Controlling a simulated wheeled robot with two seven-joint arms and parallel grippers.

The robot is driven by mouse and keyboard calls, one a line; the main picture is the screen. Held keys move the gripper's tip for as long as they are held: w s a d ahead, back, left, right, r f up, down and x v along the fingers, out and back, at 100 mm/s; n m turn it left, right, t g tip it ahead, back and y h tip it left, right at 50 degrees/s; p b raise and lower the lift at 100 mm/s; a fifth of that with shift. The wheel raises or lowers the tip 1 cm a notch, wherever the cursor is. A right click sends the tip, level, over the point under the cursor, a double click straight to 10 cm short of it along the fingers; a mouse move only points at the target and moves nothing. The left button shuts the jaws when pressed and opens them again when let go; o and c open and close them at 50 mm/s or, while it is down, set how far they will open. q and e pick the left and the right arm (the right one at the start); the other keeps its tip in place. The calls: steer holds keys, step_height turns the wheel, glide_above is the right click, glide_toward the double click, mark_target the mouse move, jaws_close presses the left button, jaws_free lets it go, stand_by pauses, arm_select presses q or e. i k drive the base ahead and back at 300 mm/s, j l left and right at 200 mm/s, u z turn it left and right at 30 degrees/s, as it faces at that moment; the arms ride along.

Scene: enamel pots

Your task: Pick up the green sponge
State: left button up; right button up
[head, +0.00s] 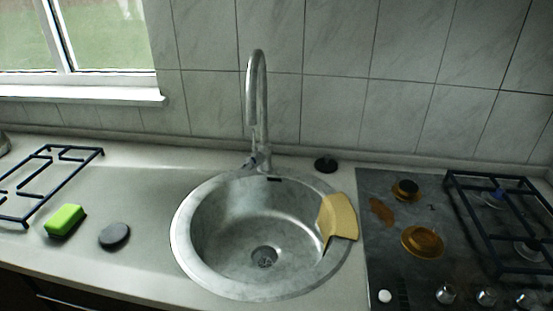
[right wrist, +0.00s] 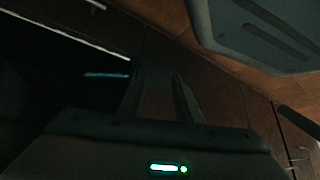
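The green sponge (head: 65,220) lies on the countertop at the left in the head view, just left of a dark round disc. My left gripper is not in view. My right gripper (right wrist: 158,92) shows in the dark right wrist view, its two fingers apart with nothing seen between them. It is not in the head view, so its place relative to the sponge cannot be told.
A burner grate (head: 50,180) lies left of the sponge. The dark disc (head: 114,236) is right of it, then the round sink (head: 200,272) with a faucet (head: 257,100) and a yellow cloth (head: 340,215) on its rim. A stove (head: 385,265) stands at right.

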mark_target(60, 226)
steer(key=u, duration=1.3)
